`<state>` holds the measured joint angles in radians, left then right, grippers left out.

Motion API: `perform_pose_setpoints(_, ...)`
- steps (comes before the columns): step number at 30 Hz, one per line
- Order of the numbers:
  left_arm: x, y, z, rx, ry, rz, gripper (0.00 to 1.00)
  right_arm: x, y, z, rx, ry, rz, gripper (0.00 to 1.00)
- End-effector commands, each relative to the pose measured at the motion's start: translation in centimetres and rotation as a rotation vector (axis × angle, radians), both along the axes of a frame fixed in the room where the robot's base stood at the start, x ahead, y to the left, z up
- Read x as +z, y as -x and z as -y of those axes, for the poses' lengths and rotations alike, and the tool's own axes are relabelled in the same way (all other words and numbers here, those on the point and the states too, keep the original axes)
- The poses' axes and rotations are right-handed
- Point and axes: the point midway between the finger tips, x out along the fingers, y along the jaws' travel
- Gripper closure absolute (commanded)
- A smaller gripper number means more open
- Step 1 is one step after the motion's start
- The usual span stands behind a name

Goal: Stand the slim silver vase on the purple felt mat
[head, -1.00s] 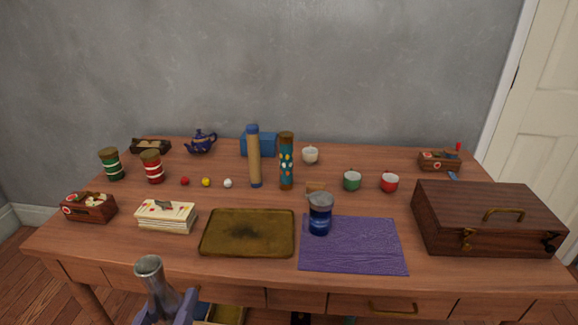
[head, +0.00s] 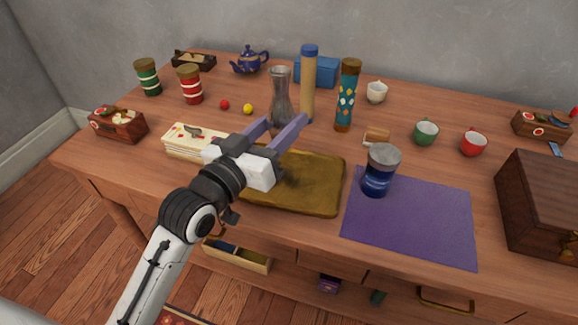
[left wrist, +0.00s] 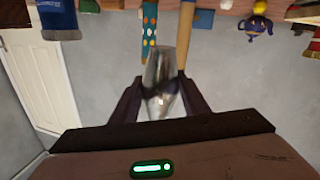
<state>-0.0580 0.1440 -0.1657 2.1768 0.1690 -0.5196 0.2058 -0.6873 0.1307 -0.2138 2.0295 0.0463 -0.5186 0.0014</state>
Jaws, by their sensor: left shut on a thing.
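The slim silver vase (head: 281,90) is upright in my left gripper (head: 283,123), with its flared mouth up. The gripper is shut on its lower part, over the far side of the brown tray. In the left wrist view the vase (left wrist: 161,78) shows blurred between the two fingers (left wrist: 158,100). The vase's base is hidden by the fingers. The purple felt mat (head: 420,222) lies at the front right of the table, to the right of the gripper. My right gripper is not in view.
A blue jar with a grey lid (head: 379,172) stands at the mat's back left corner. A tan cylinder (head: 308,90) and a teal patterned cylinder (head: 346,100) stand close right of the vase. A wooden case (head: 545,205) is right of the mat. The mat's middle is bare.

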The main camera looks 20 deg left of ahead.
Motion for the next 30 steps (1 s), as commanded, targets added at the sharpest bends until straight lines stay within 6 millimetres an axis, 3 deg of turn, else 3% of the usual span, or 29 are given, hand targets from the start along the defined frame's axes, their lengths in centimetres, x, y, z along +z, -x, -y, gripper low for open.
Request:
perform_pose_setpoints(11, 0.2, -0.3, 0.1, -0.005, 0.002, 0.002, 0.88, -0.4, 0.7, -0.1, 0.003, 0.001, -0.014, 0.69)
perform_pose_setpoints(19, -4.0, -0.3, 0.0, -0.004, 0.0, -0.001, 0.88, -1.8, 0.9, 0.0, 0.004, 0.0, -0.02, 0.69)
perform_pose_setpoints(23, -5.1, -0.3, 0.0, -0.005, 0.001, 0.002, 0.88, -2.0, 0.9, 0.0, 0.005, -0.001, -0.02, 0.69)
perform_pose_setpoints(28, -7.9, -0.2, 0.0, -0.004, -0.001, -0.001, 0.88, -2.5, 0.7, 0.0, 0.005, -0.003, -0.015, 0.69)
perform_pose_setpoints(30, -8.4, -0.3, 0.0, -0.003, -0.001, -0.001, 0.88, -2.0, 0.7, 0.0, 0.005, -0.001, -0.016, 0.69)
